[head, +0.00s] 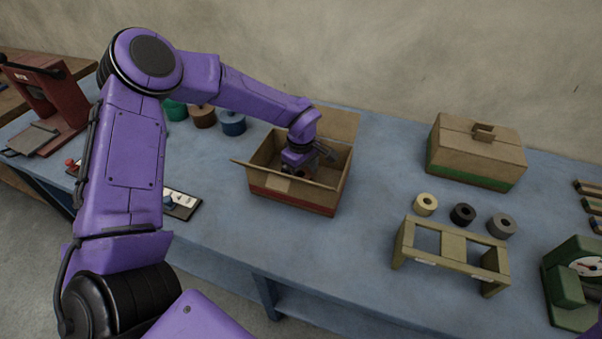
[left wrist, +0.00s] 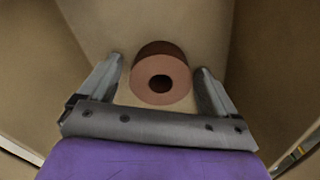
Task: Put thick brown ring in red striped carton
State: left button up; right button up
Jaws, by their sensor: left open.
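The red striped carton (head: 292,198) stands open on the blue table, with its flaps folded outward. My left gripper (head: 298,172) reaches down into it from above. In the left wrist view the thick brown ring (left wrist: 162,86) lies inside the carton, its dark hole facing the camera. My left gripper (left wrist: 160,88) is open, with one finger on each side of the ring and a visible gap to it. In the head view the carton wall and my arm hide most of the inside. My right gripper is not in view.
A closed green striped carton (head: 475,155) stands at the back right. Yellow, black and grey rings (head: 463,214) stand behind a wooden rack (head: 452,246). Several coloured rolls (head: 203,116) stand left of the open carton, partly behind my arm. A dial scale (head: 575,285) is at far right.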

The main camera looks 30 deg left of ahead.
aim_at(301, 173)
pick_arm(q)
jog(key=shift+r, duration=0.25)
notch_tip(301, 173, up, 12)
jog(key=b, duration=0.1)
